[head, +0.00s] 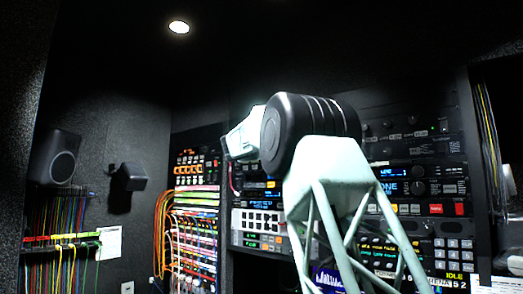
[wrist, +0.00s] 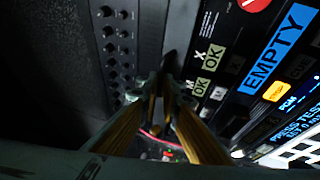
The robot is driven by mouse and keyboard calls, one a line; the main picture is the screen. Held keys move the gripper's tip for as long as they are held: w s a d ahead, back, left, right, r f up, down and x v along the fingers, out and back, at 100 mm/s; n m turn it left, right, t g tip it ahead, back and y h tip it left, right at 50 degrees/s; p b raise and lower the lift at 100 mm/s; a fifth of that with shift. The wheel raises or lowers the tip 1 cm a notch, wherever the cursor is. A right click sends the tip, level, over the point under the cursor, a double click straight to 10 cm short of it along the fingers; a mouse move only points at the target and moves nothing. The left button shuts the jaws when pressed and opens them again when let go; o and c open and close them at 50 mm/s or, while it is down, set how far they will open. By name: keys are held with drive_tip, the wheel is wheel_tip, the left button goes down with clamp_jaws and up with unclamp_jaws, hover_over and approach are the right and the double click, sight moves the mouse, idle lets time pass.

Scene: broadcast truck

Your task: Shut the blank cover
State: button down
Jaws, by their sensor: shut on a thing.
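In the wrist view my gripper (wrist: 167,88) has its two tan fingers drawn together. Their tips close on a small dark tab (wrist: 170,63) in front of the rack. The tab looks like part of the blank cover, but its outline is lost in the dark and I cannot tell how far open the cover stands. In the head view my own arm hides the gripper and the rack face behind it.
A panel with rows of knobs (wrist: 118,45) lies left of my fingers in the wrist view. A unit with a blue EMPTY display (wrist: 277,48) is to the right. The head view shows orange patch cables (head: 165,225) and a speaker (head: 54,158) at the left.

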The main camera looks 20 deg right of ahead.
drive_tip(key=shift+w+d+f+n+t+h+b, duration=0.15)
drive_tip(key=shift+f+n+t+h+b, duration=0.35)
drive_tip(key=shift+b, duration=2.7)
drive_tip(key=shift+d+f+n+t+y+b, duration=0.2)
drive_tip(key=shift+t+b, duration=0.55)
drive_tip(key=shift+b, duration=2.45)
drive_tip(key=shift+w+d+f+n+t+h+b, duration=0.1)
drive_tip(key=shift+f+n+t+h+b, duration=0.45)
drive_tip(key=shift+b, duration=2.65)
drive_tip(key=shift+r, duration=0.25)
drive_tip(key=c, duration=2.9)
unclamp_jaws()
drive_tip(key=shift+o, duration=0.2)
drive_tip(key=shift+s+a, duration=0.1)
drive_tip(key=shift+s, duration=0.1)
drive_tip(key=v, duration=1.1)
drive_tip(key=shift+s+f, duration=0.15)
drive_tip(key=shift+s, duration=0.1)
drive_tip(key=shift+a, duration=0.1)
